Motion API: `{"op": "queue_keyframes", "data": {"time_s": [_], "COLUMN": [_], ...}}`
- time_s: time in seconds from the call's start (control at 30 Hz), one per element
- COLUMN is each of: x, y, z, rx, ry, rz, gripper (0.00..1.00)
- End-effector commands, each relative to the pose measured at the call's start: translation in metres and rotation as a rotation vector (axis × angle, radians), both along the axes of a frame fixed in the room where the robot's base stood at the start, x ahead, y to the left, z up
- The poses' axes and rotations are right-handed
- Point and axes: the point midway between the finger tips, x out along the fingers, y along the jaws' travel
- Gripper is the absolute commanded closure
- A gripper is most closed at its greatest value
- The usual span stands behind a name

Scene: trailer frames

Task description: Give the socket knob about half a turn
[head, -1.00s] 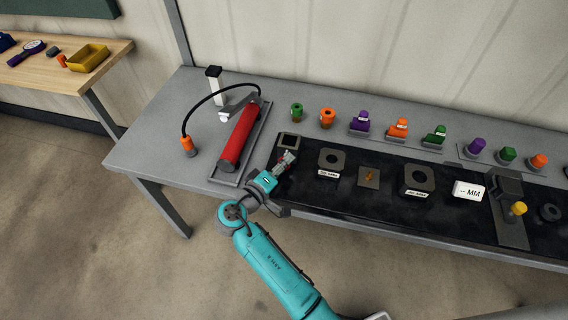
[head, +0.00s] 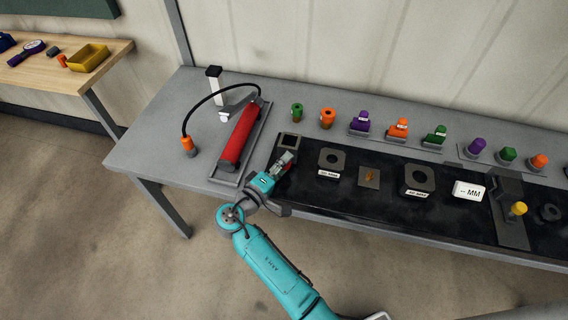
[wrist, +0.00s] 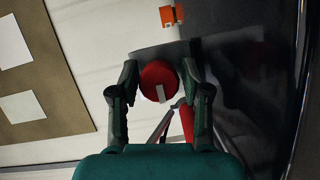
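In the wrist view a round red knob (wrist: 154,76) with a pale stripe on its face lies between my fingertips. My gripper (wrist: 160,72) is open, one finger on each side of the knob. A narrow gap seems to show on both sides, so I cannot tell any contact. In the head view my gripper (head: 286,158) is over the left end of the black mat (head: 330,205), near the square dark-centred block (head: 289,142). The knob cannot be made out clearly there; only a bit of red shows by the fingers.
Ring blocks (head: 331,159) lie right on the mat. Coloured plugs (head: 362,122) line the back. A clamp with a yellow knob (head: 518,209) stands far right.

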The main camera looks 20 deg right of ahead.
Motion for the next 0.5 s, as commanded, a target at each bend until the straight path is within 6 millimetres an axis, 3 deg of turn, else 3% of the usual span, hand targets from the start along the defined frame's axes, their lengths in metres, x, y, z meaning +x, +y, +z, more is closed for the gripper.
{"op": "queue_keyframes", "data": {"time_s": [0.3,0.5], "x": [-0.001,-0.013], "y": [0.002,0.022], "z": [0.000,0.002], "rx": [0.001,0.000], "ry": [-0.001,-0.001], "rz": [-0.001,0.003], "gripper": [0.51,0.51]}}
